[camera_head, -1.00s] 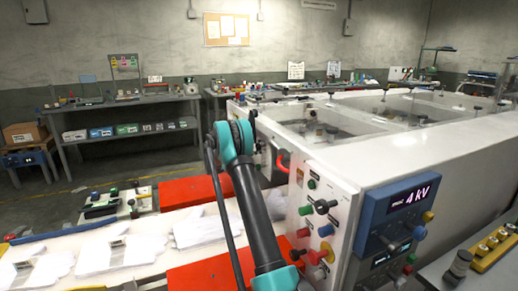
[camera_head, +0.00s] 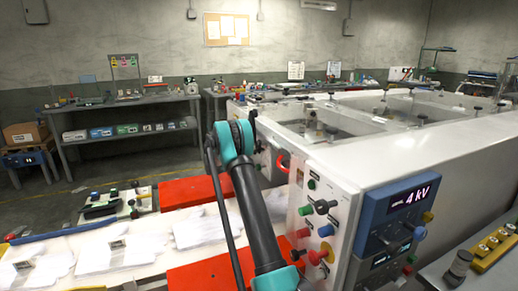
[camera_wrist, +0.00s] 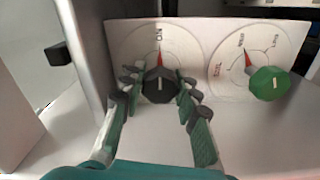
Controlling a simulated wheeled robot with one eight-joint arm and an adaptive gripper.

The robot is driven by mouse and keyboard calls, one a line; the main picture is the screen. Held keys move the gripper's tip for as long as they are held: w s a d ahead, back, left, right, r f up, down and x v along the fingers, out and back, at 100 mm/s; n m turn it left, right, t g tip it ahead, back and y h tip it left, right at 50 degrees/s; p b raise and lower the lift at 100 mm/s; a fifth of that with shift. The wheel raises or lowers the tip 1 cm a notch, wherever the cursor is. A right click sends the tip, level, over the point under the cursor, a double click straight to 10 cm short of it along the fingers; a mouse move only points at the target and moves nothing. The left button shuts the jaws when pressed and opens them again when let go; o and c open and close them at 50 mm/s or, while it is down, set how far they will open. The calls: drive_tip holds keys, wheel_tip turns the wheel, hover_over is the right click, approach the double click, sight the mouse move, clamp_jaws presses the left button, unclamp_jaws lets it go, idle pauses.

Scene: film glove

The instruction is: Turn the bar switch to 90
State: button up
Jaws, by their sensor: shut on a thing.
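In the wrist view a dark bar switch (camera_wrist: 159,90) sits on a white dial plate (camera_wrist: 128,40). Its red pointer aims straight up at lettering printed on the dial. My gripper (camera_wrist: 160,84) has its two fingers on either side of the switch and is shut on it. The fingers cover parts of the dial's left and right sides. I cannot read a 90 mark there. In the head view my gripper and this switch are not visible.
A green knob (camera_wrist: 268,83) with its own dial stands close to the right of my gripper. A dark handle (camera_wrist: 61,52) juts out at the left. In the head view, a white machine panel carries several knobs and a blue display unit (camera_head: 368,222) reading 4 kV.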

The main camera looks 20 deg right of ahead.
drive_tip(key=o, duration=1.2)
drive_tip(key=a, duration=1.2)
drive_tip(key=shift+s, duration=0.2)
